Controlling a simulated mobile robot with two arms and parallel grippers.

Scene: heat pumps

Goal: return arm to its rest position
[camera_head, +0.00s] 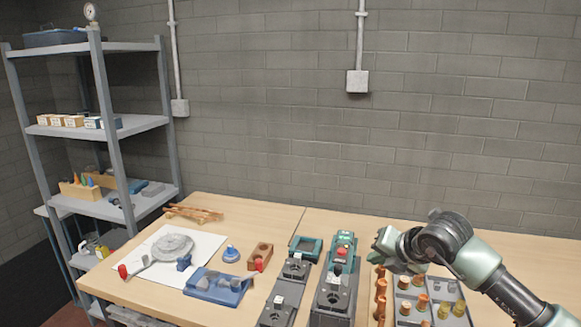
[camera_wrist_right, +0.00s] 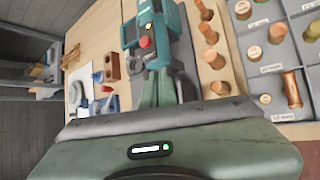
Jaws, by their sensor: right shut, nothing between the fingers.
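My right gripper (camera_head: 384,243) is shut and empty. In the head view it is held above the workbench (camera_head: 225,208), between the teal-topped device and the tray of copper fittings. My right arm reaches in from the lower right. In the right wrist view, the gripper body fills the bottom, with the device and copper pieces beyond it. My left gripper does not show in either view.
A teal and grey device (camera_head: 340,260) stands left of the gripper. A grey tray (camera_head: 455,318) of copper fittings lies below the arm. A blue tray (camera_head: 215,287) and a white sheet (camera_head: 150,268) are further left. Shelves (camera_head: 100,125) stand at the left.

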